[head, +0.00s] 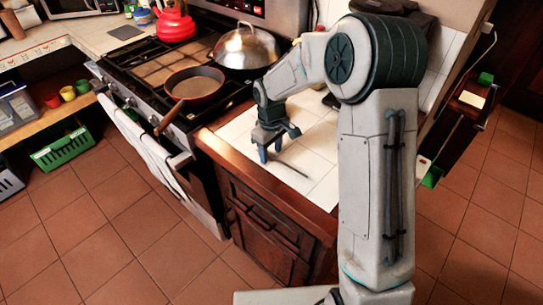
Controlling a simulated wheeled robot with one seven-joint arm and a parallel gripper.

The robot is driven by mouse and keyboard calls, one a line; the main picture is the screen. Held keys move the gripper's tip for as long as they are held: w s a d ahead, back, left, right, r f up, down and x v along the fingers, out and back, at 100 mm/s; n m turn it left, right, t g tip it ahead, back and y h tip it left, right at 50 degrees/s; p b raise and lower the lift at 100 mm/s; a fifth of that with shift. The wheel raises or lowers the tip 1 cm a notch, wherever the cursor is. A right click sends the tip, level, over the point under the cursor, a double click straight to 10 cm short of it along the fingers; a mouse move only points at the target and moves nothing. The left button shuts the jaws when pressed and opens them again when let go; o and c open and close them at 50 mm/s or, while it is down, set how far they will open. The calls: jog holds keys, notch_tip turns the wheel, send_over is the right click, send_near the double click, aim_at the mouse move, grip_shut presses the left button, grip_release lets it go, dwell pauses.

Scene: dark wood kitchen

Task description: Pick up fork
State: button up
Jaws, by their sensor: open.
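A thin dark fork (293,169) lies on the white tiled counter (318,190), near its front edge. My gripper (270,156) points down over the counter, just to the left of the fork's near-left end. Its fingers are open. At this size I cannot tell whether a finger touches the fork or whether part of the fork lies hidden behind the fingers. My arm covers the right part of the counter.
A stove (150,75) stands to the left, with a red pan (194,84) whose handle juts over the front, a domed lid (240,45) and a red kettle (176,22). A white towel (150,145) hangs at the oven. The tiled floor in front is clear.

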jog(key=shift+f, duration=0.15)
grip_shut()
